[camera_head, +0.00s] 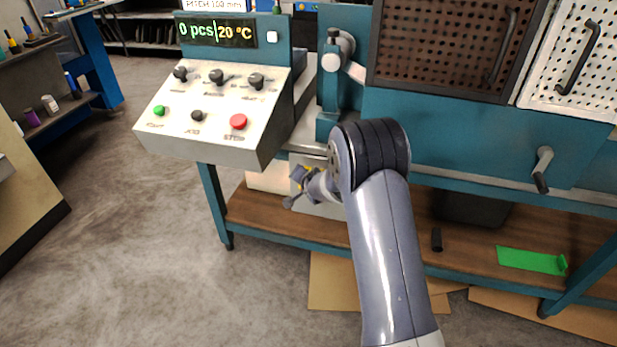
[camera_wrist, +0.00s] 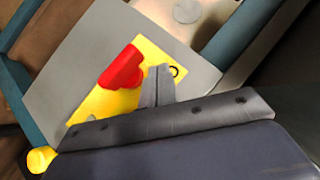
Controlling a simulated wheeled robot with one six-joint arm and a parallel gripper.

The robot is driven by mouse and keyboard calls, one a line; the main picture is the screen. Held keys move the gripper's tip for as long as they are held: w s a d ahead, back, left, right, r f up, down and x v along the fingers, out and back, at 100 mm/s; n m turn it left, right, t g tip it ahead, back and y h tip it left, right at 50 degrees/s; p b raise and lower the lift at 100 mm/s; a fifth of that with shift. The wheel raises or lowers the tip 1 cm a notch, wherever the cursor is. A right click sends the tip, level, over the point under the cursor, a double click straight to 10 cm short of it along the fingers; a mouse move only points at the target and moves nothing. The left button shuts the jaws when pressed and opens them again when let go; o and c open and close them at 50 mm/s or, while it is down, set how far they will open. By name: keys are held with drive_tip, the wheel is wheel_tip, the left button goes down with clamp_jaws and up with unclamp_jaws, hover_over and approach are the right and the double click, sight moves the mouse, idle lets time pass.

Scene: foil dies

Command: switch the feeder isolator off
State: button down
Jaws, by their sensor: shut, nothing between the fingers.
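The feeder isolator shows in the wrist view as a red handle (camera_wrist: 122,68) on a yellow plate (camera_wrist: 118,101), fixed to a grey box (camera_wrist: 72,62). The handle lies slanted, roughly along the plate's long side. A dark round mark shows at the plate's corner, beside my fingertips. My gripper (camera_wrist: 160,72) is shut and empty, its tips over the plate just right of the handle. I cannot tell whether they touch it. In the head view my gripper (camera_head: 296,188) is low under the bench front and my arm hides most of the isolator.
A sloped control panel (camera_head: 175,138) with knobs and green, black and red buttons stands above left of my gripper. The bench's wooden lower shelf (camera_head: 275,217) runs below, carrying a green piece (camera_head: 530,260) at right. A crank handle (camera_head: 542,170) sticks out at right. Floor at left is clear.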

drive_tip(key=s+a+r+p, duration=0.1)
drive_tip(key=s+a+r, duration=0.1)
drive_tip(key=s+r, duration=0.4)
drive_tip(key=shift+s+r+p, duration=0.35)
drive_tip(key=shift+r, duration=1.3)
drive_tip(key=shift+a, duration=0.1)
